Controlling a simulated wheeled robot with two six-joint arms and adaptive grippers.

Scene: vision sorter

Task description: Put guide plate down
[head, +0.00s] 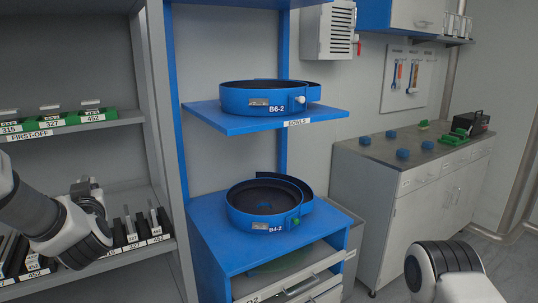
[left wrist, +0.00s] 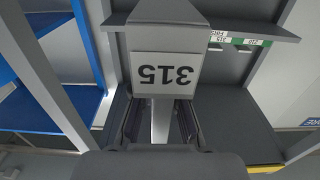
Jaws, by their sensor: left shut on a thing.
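A grey guide plate (left wrist: 165,22) with a white label reading 315, upside down in the left wrist view, sits between the fingers of my left gripper (left wrist: 160,125). The gripper is shut on it, and a pale strip of it shows between the dark fingers. In the head view my left gripper (head: 88,193) is at the left, in front of the grey shelf unit, mostly behind my own wrist. I cannot make out the held plate there. My right arm shows at the lower right, but its gripper is out of view.
A lower shelf (head: 140,251) holds several dark holders with upright plates, labelled 315, 327 and 452. Green bins (head: 80,117) stand on the shelf above. A blue rack holds two blue bowls, B6-2 (head: 245,101) and B4-2 (head: 245,225). A cabinet (head: 400,187) stands right.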

